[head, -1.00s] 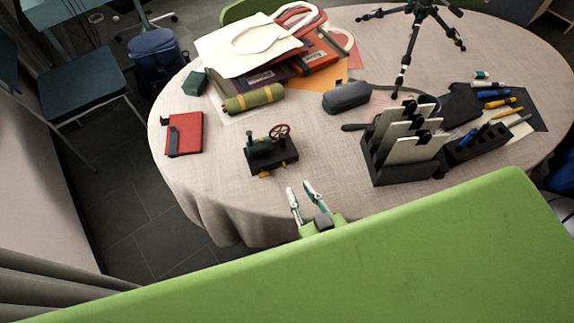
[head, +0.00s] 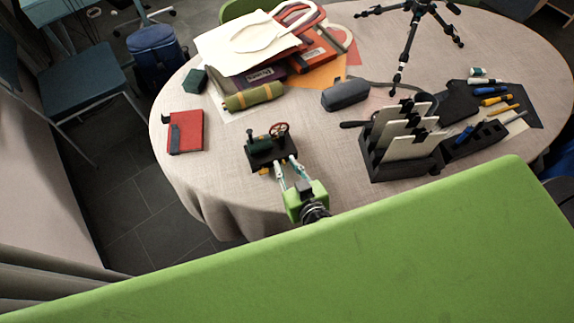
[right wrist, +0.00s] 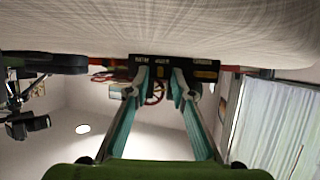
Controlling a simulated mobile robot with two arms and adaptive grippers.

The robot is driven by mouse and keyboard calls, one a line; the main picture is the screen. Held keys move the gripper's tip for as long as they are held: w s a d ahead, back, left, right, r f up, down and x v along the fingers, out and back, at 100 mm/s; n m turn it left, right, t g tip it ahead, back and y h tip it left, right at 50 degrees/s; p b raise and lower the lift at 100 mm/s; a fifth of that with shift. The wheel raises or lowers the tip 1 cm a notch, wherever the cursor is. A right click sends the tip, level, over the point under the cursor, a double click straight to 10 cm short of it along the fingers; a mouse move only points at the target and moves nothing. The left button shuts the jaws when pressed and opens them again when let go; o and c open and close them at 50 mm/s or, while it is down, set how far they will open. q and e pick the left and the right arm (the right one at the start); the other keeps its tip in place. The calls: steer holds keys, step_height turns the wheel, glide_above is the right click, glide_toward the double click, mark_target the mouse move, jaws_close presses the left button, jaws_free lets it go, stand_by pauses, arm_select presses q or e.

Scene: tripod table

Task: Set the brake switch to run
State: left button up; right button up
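A small machine (head: 262,148) with a black base, a dark green body and a red handwheel (head: 279,129) stands near the table's front edge. Its base (right wrist: 172,63) appears in the right wrist view, upside down, with small white labels and a yellow part (right wrist: 205,74) on its front. I cannot tell which part is the brake switch or how it is set. My right gripper (head: 286,163) is open, with its two teal fingers at the front of the base. The fingers (right wrist: 161,82) are spread with nothing held; contact is unclear. My left gripper is not in view.
A black file holder (head: 402,160) with upright cards stands to the right. A red notebook (head: 187,132) lies to the left. A green roll (head: 254,97) and a grey case (head: 345,95) lie behind.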

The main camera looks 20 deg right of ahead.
jaws_close()
steer(key=shift+w+d, duration=0.1)
steer(key=shift+d, duration=1.45)
steer(key=shift+o, duration=0.3)
jaws_free()
steer(key=v, duration=1.2)
steer(key=shift+f, duration=0.1)
